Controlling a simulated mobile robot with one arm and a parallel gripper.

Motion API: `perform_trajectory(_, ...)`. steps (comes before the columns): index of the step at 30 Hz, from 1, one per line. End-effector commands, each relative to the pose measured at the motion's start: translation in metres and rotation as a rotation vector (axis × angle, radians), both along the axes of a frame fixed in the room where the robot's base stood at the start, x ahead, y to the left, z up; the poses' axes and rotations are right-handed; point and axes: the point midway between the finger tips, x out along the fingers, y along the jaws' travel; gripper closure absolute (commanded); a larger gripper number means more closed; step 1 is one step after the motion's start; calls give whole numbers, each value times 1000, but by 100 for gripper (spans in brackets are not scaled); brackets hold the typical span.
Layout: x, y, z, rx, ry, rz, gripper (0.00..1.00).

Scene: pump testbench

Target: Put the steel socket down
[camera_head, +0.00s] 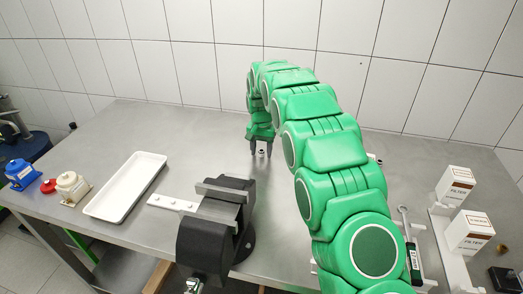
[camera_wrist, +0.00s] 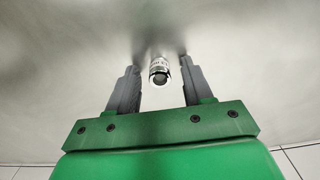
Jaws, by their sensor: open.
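The steel socket (camera_wrist: 159,71) is a small shiny cylinder. In the wrist view it stands on the steel table between the tips of my gripper (camera_wrist: 160,80), with a gap visible on each side. In the head view the socket (camera_head: 262,153) is a tiny bright spot on the table just below my gripper (camera_head: 261,146). My gripper is open and points down at the table near its back edge, in front of the tiled wall. The socket's far side is hidden.
A black vise (camera_head: 215,228) stands in front, beside a white strip with holes (camera_head: 171,203). A white tray (camera_head: 127,184) lies to the left. Filter boxes (camera_head: 458,184) and a wrench (camera_head: 404,222) are at the right. The table around the socket is mostly clear.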

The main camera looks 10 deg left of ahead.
Motion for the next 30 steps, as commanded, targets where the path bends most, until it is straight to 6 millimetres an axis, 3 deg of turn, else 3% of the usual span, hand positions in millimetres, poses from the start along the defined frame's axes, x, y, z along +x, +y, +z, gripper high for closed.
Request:
perform_trajectory(5, 2, 1, 19, 3, -5, 0, 49)
perform_trajectory(18, 1, 1, 96, 1, -3, 0, 49)
perform_trajectory(24, 1, 1, 115, 1, -3, 0, 49)
perform_trajectory(30, 0, 0, 121, 1, -2, 0, 49)
